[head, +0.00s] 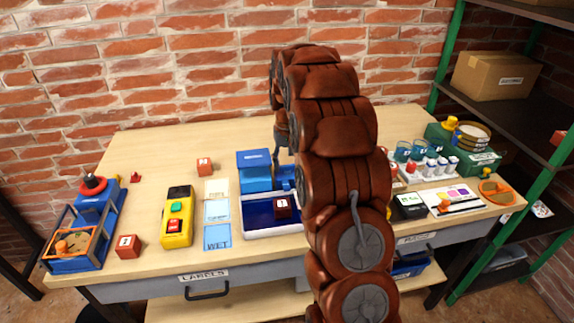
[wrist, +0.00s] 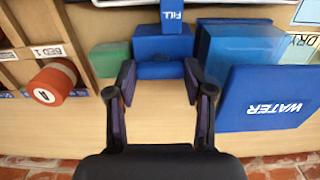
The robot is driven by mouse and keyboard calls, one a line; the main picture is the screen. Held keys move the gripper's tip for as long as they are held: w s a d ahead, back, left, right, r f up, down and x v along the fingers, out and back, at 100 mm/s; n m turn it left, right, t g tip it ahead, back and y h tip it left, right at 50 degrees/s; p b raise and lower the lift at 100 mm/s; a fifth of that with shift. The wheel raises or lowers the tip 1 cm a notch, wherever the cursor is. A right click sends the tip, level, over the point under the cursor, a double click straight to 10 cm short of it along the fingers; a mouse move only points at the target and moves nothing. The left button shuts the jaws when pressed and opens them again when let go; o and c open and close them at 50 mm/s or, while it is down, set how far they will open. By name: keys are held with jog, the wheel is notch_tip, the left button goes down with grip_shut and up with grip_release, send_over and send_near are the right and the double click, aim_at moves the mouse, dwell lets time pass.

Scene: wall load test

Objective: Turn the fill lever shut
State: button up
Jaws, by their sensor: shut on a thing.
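In the wrist view, my gripper (wrist: 160,75) has its two dark fingers on either side of a blue bar (wrist: 165,71), which I take to be the fill lever. The bar lies crosswise between the fingertips, in front of a blue block (wrist: 162,42). A blue tab marked FILL (wrist: 172,14) stands beyond the block. In the head view, my arm hides the gripper and the lever. The blue water tank (head: 254,168) stands left of my arm, with a white-rimmed tray (head: 247,220) in front of it. How far the lever is turned cannot be told.
In the wrist view, the WATER panel (wrist: 265,98) is close on the right; a green block (wrist: 110,60) and a wooden rack (wrist: 20,70) with a red cylinder (wrist: 52,84) are left. The table's back left is clear.

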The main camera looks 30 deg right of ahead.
dwell(0.4)
jog(key=o, duration=0.9)
